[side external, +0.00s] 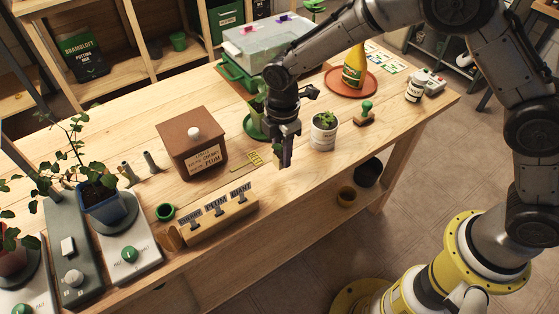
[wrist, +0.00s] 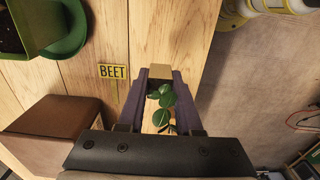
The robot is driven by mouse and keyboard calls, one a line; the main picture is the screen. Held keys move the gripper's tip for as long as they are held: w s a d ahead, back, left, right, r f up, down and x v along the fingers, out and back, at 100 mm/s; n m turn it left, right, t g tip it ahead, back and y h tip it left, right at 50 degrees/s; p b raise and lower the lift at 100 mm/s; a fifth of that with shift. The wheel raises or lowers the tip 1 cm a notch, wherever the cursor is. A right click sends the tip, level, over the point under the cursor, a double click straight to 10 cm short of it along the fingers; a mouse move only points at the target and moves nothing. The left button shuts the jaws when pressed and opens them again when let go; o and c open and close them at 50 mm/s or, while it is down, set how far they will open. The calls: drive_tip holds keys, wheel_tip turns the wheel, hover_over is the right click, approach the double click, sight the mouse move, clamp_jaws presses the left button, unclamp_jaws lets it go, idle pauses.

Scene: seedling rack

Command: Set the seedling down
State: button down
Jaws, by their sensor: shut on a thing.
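My gripper (side external: 284,155) is over the front part of the wooden table, pointing down. In the wrist view its fingers (wrist: 160,90) are closed in around a small seedling (wrist: 166,103) with dark green leaves. A tan piece (wrist: 160,72) shows between the fingertips; I cannot tell if it is the seedling's plug. The seedling is hardly visible in the side view. How far its base is from the table is unclear.
A yellow BEET label (wrist: 113,71) lies left of the fingers, beside a brown lidded box (side external: 192,145). A wooden stand (side external: 220,222) with several name tags, a white potted plant (side external: 323,132) and a green pot (wrist: 28,28) on a saucer are nearby. The table's front edge is close.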

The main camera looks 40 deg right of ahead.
sight(279, 163)
drive_tip(key=shift+w+a+f, duration=0.15)
drive_tip(key=shift+w+f, duration=0.2)
drive_tip(key=shift+f, duration=1.6)
drive_tip(key=shift+f, duration=0.1)
drive_tip(key=c, duration=0.6)
unclamp_jaws()
wheel_tip(279, 163, up, 12)
